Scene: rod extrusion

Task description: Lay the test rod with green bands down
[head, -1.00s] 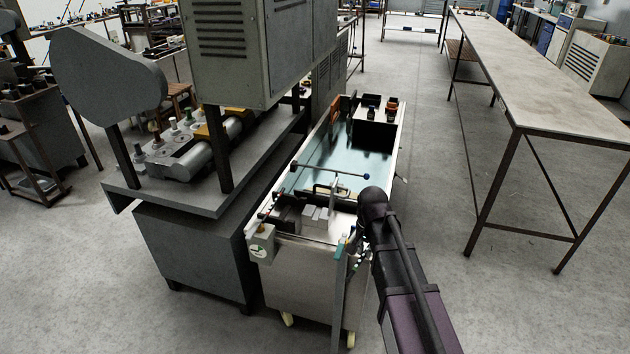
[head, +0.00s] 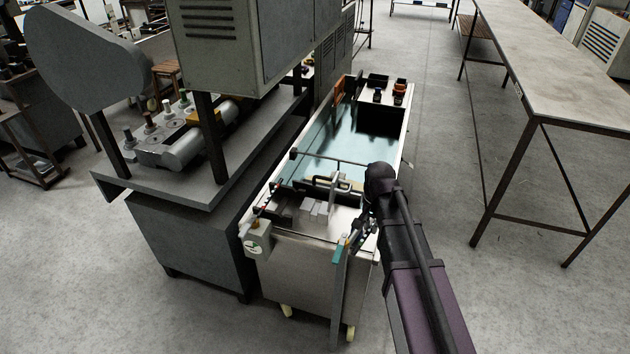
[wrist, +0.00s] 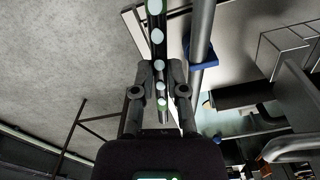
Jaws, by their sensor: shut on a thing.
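My gripper (wrist: 160,78) is shut on a dark rod marked with pale green bands, the test rod (wrist: 157,36), in the wrist view. The rod runs from the top edge down between the fingers. In the head view my gripper (head: 366,222) is at the right near corner of a long metal trough cart (head: 325,270), and the rod is too small there to make out clearly. A grey bar with a blue collar (wrist: 203,54) runs beside the rod in the wrist view, to its right.
The trough holds bluish liquid (head: 345,135). A thin bar (head: 335,160) crosses it, and grey blocks (head: 313,211) sit at its near end. A large machine (head: 190,230) stands close on the left. A long table (head: 560,70) stands right, with clear floor between.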

